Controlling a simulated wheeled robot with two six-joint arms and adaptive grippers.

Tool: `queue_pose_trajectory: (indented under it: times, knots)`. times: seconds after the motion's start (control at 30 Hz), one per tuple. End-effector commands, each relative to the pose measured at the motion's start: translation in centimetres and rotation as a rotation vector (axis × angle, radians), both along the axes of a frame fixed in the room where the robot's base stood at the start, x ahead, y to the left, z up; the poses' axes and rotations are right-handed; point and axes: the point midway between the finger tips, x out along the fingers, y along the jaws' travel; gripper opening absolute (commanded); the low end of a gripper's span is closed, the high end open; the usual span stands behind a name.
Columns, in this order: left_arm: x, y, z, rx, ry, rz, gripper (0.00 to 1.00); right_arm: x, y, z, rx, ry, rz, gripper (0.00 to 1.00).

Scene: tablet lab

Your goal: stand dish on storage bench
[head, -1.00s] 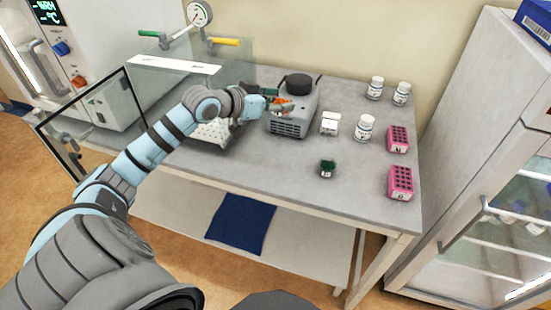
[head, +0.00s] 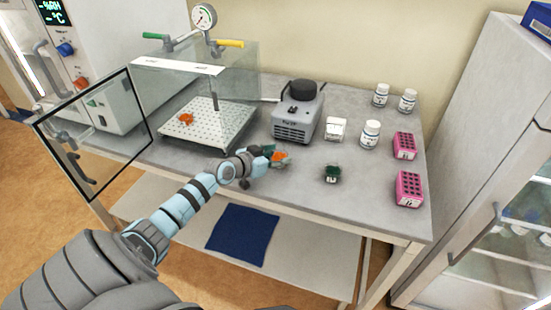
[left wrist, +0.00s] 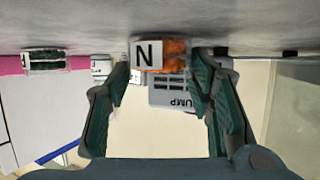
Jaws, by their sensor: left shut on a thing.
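The dish with orange contents (head: 279,159) is at the tips of my left gripper (head: 268,155), over the front part of the grey bench (head: 235,178). In the left wrist view, the dish (left wrist: 162,54) shows a white label with an N and lies between the fingertips of the left gripper (left wrist: 160,75). The fingers are shut on it. The dish is close to the bench top; I cannot tell whether it touches. My right gripper is not in view.
A second orange-filled dish (head: 186,118) sits on the perforated plate in the open glass chamber (head: 150,100). A grey pump (head: 297,115) stands behind my gripper. A dark green labelled item (head: 332,173), white jars (head: 370,134) and pink racks (head: 408,188) are to the right.

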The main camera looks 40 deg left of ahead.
Motion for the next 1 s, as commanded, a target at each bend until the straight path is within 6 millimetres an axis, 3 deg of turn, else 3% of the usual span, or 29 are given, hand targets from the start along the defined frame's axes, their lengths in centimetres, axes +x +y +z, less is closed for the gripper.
queue_pose_trajectory:
  times: [0.27, 0.3, 0.4, 0.8, 1.0]
  knots:
    - [0.0, 0.0, -0.1, 0.001, -0.001, -0.002, 0.19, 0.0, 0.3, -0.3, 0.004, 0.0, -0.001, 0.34]
    - [0.0, 0.0, -0.1, 0.0, -0.001, -0.001, 0.51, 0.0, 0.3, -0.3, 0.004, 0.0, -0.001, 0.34]
    - [0.0, 0.0, 0.0, 0.0, -0.001, -0.001, 0.67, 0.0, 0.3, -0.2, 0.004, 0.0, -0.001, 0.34]
    - [0.0, 0.0, 0.6, 0.0, -0.001, -0.001, 0.68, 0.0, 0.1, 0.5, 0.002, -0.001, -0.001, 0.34]
    - [-3.7, 0.3, 2.2, 0.009, 0.005, -0.003, 0.68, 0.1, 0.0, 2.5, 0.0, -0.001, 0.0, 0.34]
